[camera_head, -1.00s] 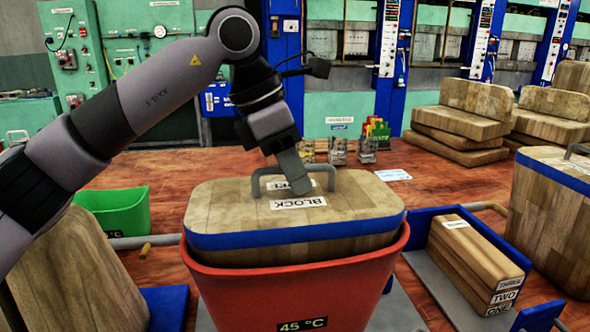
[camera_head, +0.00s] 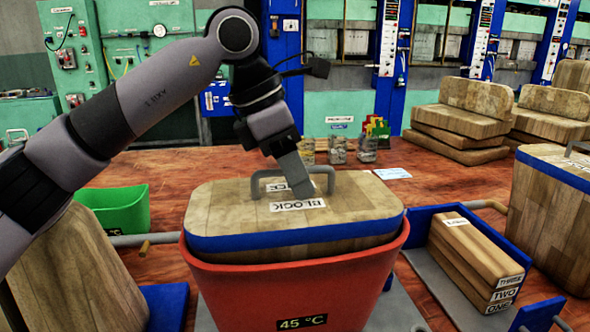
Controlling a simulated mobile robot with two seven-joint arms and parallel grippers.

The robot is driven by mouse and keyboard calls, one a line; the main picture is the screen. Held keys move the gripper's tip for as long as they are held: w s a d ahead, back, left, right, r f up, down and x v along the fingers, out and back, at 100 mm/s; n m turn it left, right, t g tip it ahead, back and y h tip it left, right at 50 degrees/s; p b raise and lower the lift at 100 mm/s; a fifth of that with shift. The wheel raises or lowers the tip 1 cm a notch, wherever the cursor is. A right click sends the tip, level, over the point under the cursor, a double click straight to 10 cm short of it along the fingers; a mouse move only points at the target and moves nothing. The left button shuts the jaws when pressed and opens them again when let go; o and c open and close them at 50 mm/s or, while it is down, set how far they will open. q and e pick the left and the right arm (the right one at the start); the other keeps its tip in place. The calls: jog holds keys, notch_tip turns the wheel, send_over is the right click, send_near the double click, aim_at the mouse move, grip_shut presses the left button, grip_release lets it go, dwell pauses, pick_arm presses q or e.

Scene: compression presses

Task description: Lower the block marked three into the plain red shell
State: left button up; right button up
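A large wooden block (camera_head: 240,212) with a blue band and a grey handle sits partly inside the red shell (camera_head: 290,272). The shell's front label reads 45 °C. The block's top label reads BLOCK upside down; a second label behind the handle is partly covered, so its number cannot be read. My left gripper (camera_head: 298,178) reaches down from the upper left to the handle (camera_head: 258,186) on the block. Its fingers overlap the handle bar, but their gap is hidden. My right gripper is not in view.
A green bin (camera_head: 120,210) stands at left. Wooden pieces labelled ONE, TWO and THREE (camera_head: 468,250) lie in a blue tray (camera_head: 422,213) at right. Another banded block (camera_head: 550,215) stands at far right. Stacked wooden boards (camera_head: 460,120) and small metal cans (camera_head: 338,150) are behind.

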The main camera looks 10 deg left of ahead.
pick_arm(q)
jog(key=shift+f, duration=0.3)
jog(key=v, duration=0.7)
jog(key=shift+w+d, duration=0.1)
jog(key=shift+r, duration=0.3)
